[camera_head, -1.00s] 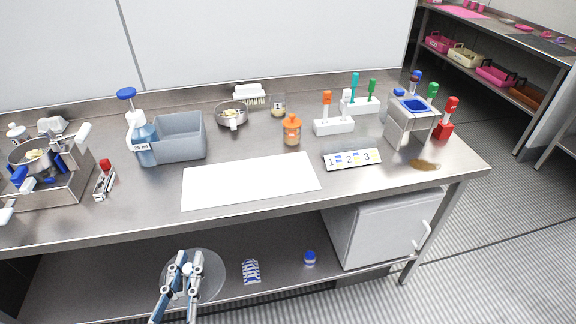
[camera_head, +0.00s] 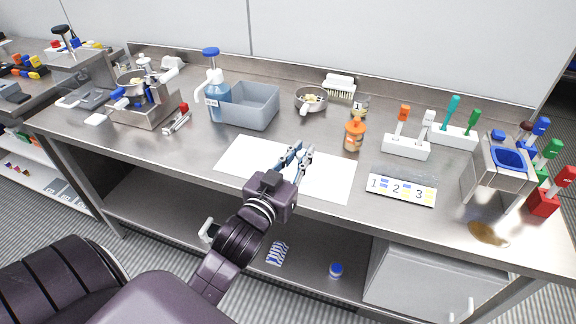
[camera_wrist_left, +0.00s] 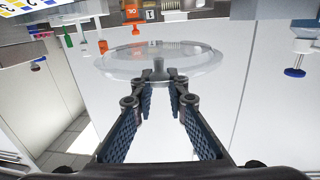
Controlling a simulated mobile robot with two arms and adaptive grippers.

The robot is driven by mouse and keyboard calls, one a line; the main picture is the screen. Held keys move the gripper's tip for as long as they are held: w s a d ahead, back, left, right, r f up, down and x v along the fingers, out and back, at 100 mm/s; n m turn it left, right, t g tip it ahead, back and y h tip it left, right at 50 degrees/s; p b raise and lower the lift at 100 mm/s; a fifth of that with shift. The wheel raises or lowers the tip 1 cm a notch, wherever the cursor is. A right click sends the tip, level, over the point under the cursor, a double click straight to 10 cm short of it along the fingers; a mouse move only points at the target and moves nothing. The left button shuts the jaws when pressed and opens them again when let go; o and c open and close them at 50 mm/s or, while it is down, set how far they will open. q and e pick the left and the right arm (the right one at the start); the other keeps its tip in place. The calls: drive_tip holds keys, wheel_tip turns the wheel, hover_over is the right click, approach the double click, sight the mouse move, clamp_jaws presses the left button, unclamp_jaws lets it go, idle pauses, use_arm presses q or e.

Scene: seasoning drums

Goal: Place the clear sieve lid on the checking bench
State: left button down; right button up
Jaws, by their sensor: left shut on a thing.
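The clear sieve lid (camera_wrist_left: 195,67) shows in the left wrist view as a round transparent disc with a grey knob. My left gripper (camera_wrist_left: 163,84) is shut on the lid's knob. In the head view my left gripper (camera_head: 301,154) is above the white mat on the steel bench (camera_head: 200,148). The lid is hard to make out in the head view, and I cannot tell whether it touches the mat. My right gripper is not in view.
The white mat (camera_head: 335,183) is otherwise clear. Behind it stand a grey bin (camera_head: 250,108), a steel sieve pan (camera_head: 310,100) and an orange-capped jar (camera_head: 354,134). A numbered card (camera_head: 402,189) lies to its right. A blue-capped jar (camera_head: 336,269) sits on the lower shelf.

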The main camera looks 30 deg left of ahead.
use_arm(q)
drive_tip(key=w+a+r+n+y, duration=0.2)
drive_tip(key=w+a+r, duration=0.6)
drive_tip(key=a+r, duration=0.1)
drive_tip(key=f, duration=0.4)
drive_tip(key=f+b, duration=0.1)
drive_tip(key=f, duration=0.8)
drive_tip(key=shift+s+a+f, duration=0.1)
drive_tip(key=shift+s+f, duration=0.2)
drive_tip(key=shift+f, duration=0.1)
drive_tip(key=shift+f+b, duration=0.5)
drive_tip(key=shift+f, duration=2.1)
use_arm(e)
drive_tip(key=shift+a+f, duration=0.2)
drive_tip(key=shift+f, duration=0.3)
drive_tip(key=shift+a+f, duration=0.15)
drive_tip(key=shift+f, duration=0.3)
use_arm(q)
drive_tip(key=shift+f, duration=0.15)
drive_tip(key=c, duration=2)
unclamp_jaws()
drive_tip(key=shift+o, duration=0.5)
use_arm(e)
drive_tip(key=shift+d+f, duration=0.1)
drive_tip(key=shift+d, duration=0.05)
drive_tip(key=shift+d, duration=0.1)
